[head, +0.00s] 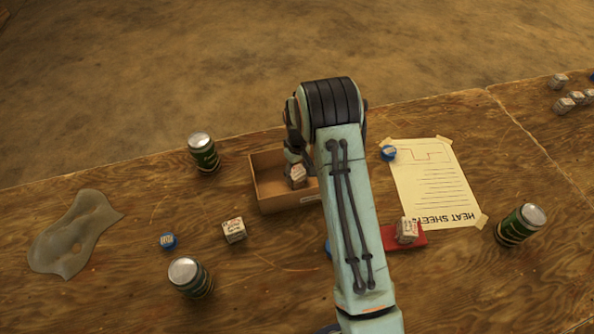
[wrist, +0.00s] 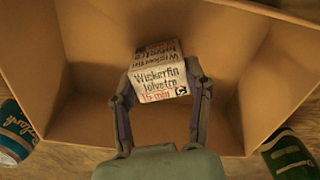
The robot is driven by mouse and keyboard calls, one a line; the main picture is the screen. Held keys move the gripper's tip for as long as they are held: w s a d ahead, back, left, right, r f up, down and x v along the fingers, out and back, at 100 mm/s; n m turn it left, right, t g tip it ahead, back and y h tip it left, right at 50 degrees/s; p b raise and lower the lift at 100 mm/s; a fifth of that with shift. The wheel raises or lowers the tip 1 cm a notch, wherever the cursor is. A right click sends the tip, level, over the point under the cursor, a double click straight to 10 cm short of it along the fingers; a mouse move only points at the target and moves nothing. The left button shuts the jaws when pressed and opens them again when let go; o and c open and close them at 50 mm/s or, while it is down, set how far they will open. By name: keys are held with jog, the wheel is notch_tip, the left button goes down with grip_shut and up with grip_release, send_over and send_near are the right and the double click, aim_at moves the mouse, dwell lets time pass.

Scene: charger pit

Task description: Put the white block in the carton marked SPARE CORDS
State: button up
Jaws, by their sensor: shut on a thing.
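A white block (head: 298,176) with dark and red print is held in my gripper (wrist: 162,90), which is shut on it. In the wrist view the block (wrist: 160,72) sits between the two fingers, with the inside of an open brown carton (wrist: 235,45) around and below it. In the head view the carton (head: 283,204) stands on the table, and my gripper is over its opening. Whether the block touches the carton's floor I cannot tell.
Other white blocks are on the table (head: 233,230) and on a red pad (head: 420,240). Cans stand behind the carton (head: 203,152), front left (head: 190,278) and right (head: 520,224). A taped sheet (head: 435,190) lies right; a grey cloth (head: 75,235) lies left.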

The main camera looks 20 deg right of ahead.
aim_at(297, 172)
jog(key=o, duration=1.1)
jog(key=shift+f, duration=0.15)
jog(key=shift+o, duration=0.2)
notch_tip(297, 172, up, 12)
jog(key=s+a+r+m, duration=0.1)
jog(key=s+a+r, duration=0.2)
jog(key=s+r, duration=0.65)
jog(key=s+a+m, duration=0.2)
jog(key=s, duration=2)
jog(key=shift+a+r+y, duration=0.25)
jog(key=shift+y, duration=0.15)
